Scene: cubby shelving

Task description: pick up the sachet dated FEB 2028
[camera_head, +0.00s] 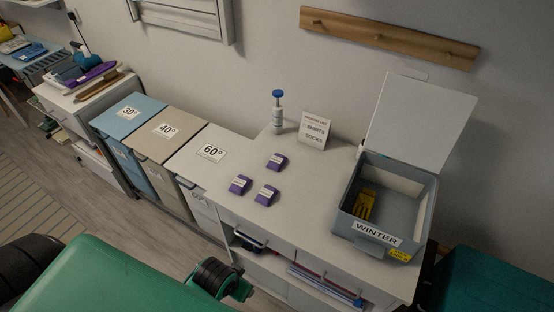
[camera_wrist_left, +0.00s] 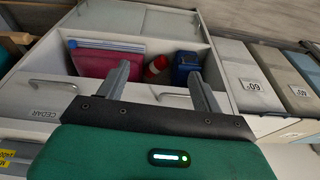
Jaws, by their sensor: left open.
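Three purple sachets with pale labels lie on the white cabinet top in the head view. One sachet (camera_head: 277,162) is at the back, one (camera_head: 240,185) at the front left and one (camera_head: 265,195) at the front right. Their label print is too small to read, so I cannot tell which is dated FEB 2028. My left gripper shows in the wrist view (camera_wrist_left: 158,72), its two grey fingers apart with nothing between them. It faces the cabinet front, and no sachet shows in that view. My right gripper is not in view.
An open grey WINTER box (camera_head: 378,215) holding a yellow item stands right of the sachets. A blue-capped bottle (camera_head: 278,115) and a small sign (camera_head: 314,130) stand behind. Lidded bins adjoin left, including the 60° bin (camera_head: 195,170). Clear top surrounds the sachets. A drawer handle (camera_wrist_left: 50,85) projects from the cabinet front.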

